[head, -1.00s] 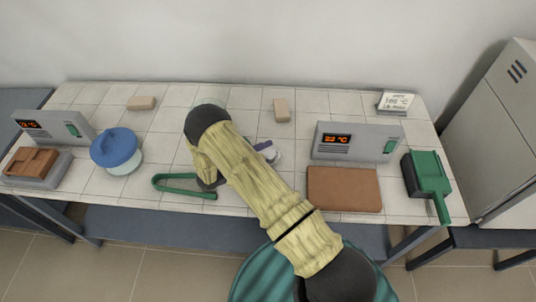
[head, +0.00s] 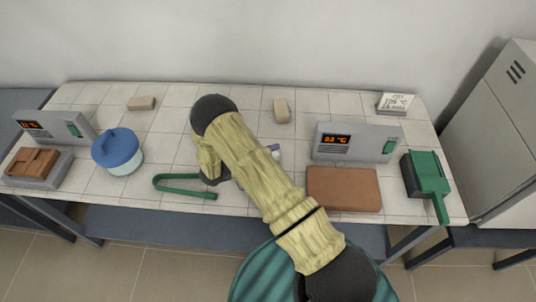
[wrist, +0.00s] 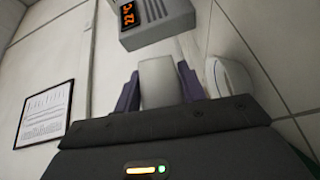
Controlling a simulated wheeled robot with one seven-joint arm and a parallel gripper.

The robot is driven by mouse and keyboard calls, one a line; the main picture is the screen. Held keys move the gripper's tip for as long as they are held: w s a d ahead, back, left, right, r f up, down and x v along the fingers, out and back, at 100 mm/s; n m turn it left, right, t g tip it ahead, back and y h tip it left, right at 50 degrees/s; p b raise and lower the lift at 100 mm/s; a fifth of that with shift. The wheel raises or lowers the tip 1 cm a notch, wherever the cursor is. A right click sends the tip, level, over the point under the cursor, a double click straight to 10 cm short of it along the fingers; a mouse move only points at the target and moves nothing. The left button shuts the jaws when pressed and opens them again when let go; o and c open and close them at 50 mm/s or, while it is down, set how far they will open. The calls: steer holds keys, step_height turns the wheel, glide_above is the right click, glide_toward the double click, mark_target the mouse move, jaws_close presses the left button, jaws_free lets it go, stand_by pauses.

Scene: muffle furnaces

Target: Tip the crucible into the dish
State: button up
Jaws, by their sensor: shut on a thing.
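My gripper (wrist: 159,74) is shut on a pale whitish crucible (wrist: 160,88), held between two purple fingers in the wrist view. The crucible's opening and contents cannot be made out. A white round dish (wrist: 229,76) lies just to the right of the fingers, apart from the crucible in the picture. In the head view my arm hides most of the gripper and the crucible. Only a bit of a purple finger (head: 273,147) and a sliver of white show beside the arm.
A furnace with a lit display (head: 357,141) stands right, behind a brown slab (head: 344,189). Green tongs (head: 184,188), a blue-lidded jar (head: 117,150) and another furnace (head: 55,126) are left. A green-handled tool (head: 428,176) lies far right. Small bricks (head: 281,110) lie at the back.

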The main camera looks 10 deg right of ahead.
steer(key=m, duration=0.1)
steer(key=m+y, duration=0.1)
steer(key=m, duration=0.1)
steer(key=shift+s+d+f+p, duration=0.15)
steer(key=shift+s+f+p, duration=0.05)
steer(key=shift+f+p, duration=0.15)
steer(key=m, duration=0.1)
steer(key=f+m+t+y, duration=0.1)
steer(key=m, duration=0.1)
steer(key=shift+s+y, duration=0.1)
steer(key=shift+y, duration=0.2)
steer(key=m+t+y, duration=0.1)
steer(key=m, duration=0.1)
steer(key=shift+m+y, duration=0.3)
steer(key=shift+m, duration=0.1)
stand_by(0.4)
